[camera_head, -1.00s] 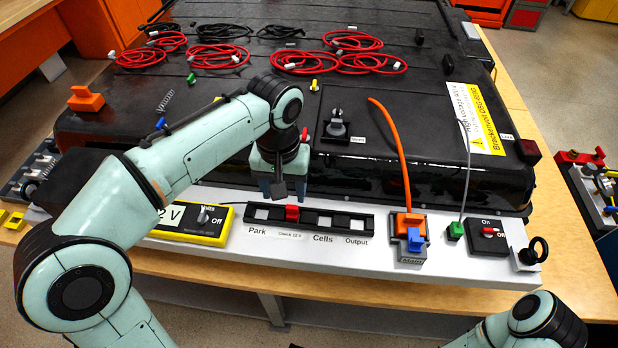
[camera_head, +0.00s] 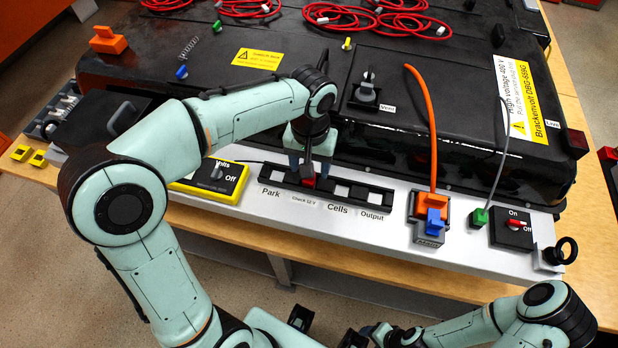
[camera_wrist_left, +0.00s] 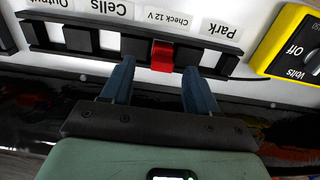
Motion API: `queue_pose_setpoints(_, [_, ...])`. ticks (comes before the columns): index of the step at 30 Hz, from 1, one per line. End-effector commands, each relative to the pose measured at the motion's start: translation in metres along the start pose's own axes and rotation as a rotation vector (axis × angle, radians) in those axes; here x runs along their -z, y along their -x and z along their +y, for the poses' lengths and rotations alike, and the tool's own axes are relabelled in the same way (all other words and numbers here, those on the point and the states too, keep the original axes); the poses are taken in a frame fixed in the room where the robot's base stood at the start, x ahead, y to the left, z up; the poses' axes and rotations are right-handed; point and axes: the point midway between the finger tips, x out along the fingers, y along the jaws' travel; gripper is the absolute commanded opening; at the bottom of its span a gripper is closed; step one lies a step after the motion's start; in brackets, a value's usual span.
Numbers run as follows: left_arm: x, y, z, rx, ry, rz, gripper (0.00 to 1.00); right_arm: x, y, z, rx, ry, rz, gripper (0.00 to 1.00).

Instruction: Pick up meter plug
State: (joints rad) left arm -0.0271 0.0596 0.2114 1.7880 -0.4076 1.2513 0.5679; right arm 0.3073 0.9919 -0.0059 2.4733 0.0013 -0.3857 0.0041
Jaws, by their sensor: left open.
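The red plug, which I take as the meter plug (camera_head: 308,182), sits in the black slotted rail (camera_head: 350,194) at the "Check 12 V" position. It also shows in the left wrist view (camera_wrist_left: 162,56). My left gripper (camera_head: 310,170) is open and points down at the rail. In the left wrist view its two blue-grey fingers (camera_wrist_left: 160,72) stand apart, one on each side of the red plug, with gaps between. The fingers partly hide the plug in the head view. My right arm is at the bottom right; its gripper's finger state is unclear.
The yellow meter (camera_head: 212,178) stands just left of the rail. The orange connector with a blue latch (camera_head: 432,215), green plug (camera_head: 479,217) and On/Off switch (camera_head: 512,229) are to the right. The black battery pack rises behind the rail.

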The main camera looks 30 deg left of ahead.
Motion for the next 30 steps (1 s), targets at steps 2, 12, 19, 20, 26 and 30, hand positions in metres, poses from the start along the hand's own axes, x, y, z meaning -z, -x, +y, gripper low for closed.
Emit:
queue_pose_setpoints(2, [0.001, -0.015, -0.003, 0.002, 0.001, -0.005, 0.6, 0.0, -0.001, 0.001, 0.0, 0.0, 0.0, 0.59])
queue_pose_setpoints(12, [0.002, -0.039, -0.004, 0.001, 0.001, -0.001, 0.6, -0.001, -0.004, 0.002, -0.001, -0.001, -0.002, 0.59])
queue_pose_setpoints(19, [0.002, -0.038, -0.003, 0.0, 0.0, -0.001, 0.24, -0.001, -0.004, 0.002, -0.001, -0.001, -0.002, 0.59])
queue_pose_setpoints(20, [0.002, -0.038, -0.003, 0.0, 0.0, -0.001, 0.14, -0.001, -0.004, 0.002, -0.001, -0.001, -0.002, 0.59])
queue_pose_setpoints(26, [0.002, -0.038, -0.003, 0.0, 0.0, -0.001, 0.0, -0.001, -0.004, 0.002, -0.001, -0.001, -0.002, 0.59])
queue_pose_setpoints(30, [0.002, -0.037, -0.003, 0.0, 0.0, 0.0, 0.0, -0.001, -0.004, 0.002, -0.001, -0.001, -0.002, 0.59])
